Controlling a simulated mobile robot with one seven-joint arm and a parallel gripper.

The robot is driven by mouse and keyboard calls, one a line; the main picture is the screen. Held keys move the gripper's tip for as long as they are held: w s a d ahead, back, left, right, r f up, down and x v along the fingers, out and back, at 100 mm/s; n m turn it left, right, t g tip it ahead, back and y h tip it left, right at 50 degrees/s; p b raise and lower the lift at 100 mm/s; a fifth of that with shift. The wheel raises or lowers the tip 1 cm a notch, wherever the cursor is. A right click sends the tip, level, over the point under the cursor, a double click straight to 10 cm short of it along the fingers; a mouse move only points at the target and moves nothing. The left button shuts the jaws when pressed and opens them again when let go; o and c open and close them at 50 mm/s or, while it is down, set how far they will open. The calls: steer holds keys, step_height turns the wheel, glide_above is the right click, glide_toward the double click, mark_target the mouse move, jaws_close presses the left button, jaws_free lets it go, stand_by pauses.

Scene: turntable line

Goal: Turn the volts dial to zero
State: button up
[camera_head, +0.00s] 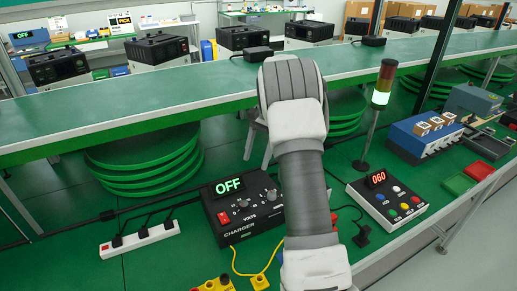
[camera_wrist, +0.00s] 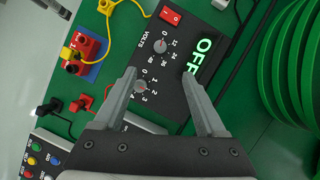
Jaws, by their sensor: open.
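The black charger (camera_head: 255,225) stands on the lower green bench, its display (camera_head: 227,186) reading OFF. Its volts dial (camera_head: 243,203) is a small grey knob near the red power switch (camera_head: 222,217). In the wrist view the volts dial (camera_wrist: 161,46) sits beyond my fingertips, with a printed number scale around it. Its pointer is too small to read surely. A second dial (camera_wrist: 140,87), marked with small numbers, lies nearer, by the left finger. My gripper (camera_wrist: 159,74) is open and empty over the charger face. In the head view my arm hides the gripper.
A control box (camera_head: 387,200) reading 060 and a signal lamp (camera_head: 383,85) stand right of the charger. A power strip (camera_head: 140,240) lies left. Yellow cables run in front. The upper green bench (camera_head: 150,100) crosses behind. Stacked green discs (camera_wrist: 291,60) are at right in the wrist view.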

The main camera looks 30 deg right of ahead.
steer(key=shift+v, duration=1.15)
steer(key=s+a+r+n+t+h, duration=0.25)
steer(key=s+a+r+n, duration=0.35)
steer(key=s+a+r, duration=0.75)
steer(key=s+a+n+t, duration=0.1)
steer(key=s+n+t, duration=0.1)
steer(key=s, duration=0.6)
steer(key=s+a+n+t+h, duration=0.1)
steer(key=s+a+n+t, duration=0.1)
steer(key=s+n, duration=0.3)
steer(key=s+t, duration=0.1)
steer(key=s, duration=0.2)
steer(key=shift+a+f, duration=0.25)
steer(key=shift+a, duration=0.1)
steer(key=shift+h, duration=0.25)
